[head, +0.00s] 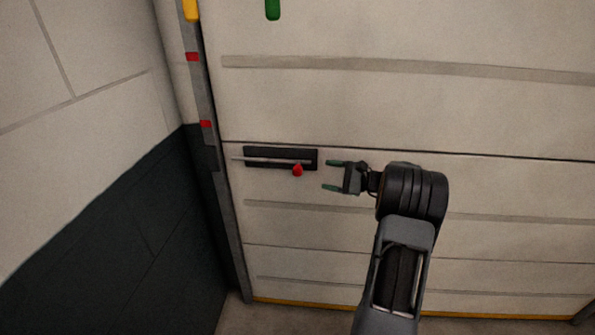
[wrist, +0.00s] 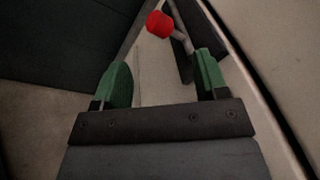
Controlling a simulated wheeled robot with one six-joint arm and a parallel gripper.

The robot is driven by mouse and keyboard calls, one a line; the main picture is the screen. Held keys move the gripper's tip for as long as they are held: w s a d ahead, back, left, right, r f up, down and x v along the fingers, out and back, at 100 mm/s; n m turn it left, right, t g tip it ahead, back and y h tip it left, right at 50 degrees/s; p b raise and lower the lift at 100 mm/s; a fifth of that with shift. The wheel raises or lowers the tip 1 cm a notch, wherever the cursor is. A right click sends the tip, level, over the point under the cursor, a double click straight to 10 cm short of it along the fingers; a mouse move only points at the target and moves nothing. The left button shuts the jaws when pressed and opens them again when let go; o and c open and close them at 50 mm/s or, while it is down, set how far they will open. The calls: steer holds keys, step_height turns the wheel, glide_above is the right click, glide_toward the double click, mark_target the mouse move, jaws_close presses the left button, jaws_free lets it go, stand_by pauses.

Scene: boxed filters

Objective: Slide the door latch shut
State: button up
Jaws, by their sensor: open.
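The door latch is a dark plate (head: 262,153) with a thin grey bolt (head: 270,161) lying across it, near the left edge of the pale door (head: 480,115). A red knob (head: 297,170) sticks out near the right end of the bolt. My gripper (head: 333,175) is open and empty, just right of the knob and apart from it. In the wrist view the red knob (wrist: 159,24) shows beyond the green fingertips (wrist: 160,80), above the gap between them. The bolt's left end reaches close to the door's edge; whether it enters the frame I cannot tell.
A grey door post (head: 206,124) with red marks stands left of the door. A side wall with a dark lower part (head: 110,225) closes off the left. A green handle (head: 272,9) is above. The door face right of the latch is flat with shallow ribs.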

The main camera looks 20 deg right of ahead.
mark_target(298, 170)
steer(key=p+x, duration=0.1)
steer(key=x, duration=0.9)
steer(key=shift+w+a, duration=0.1)
steer(key=shift+a, duration=0.1)
steer(key=shift+c, duration=0.2)
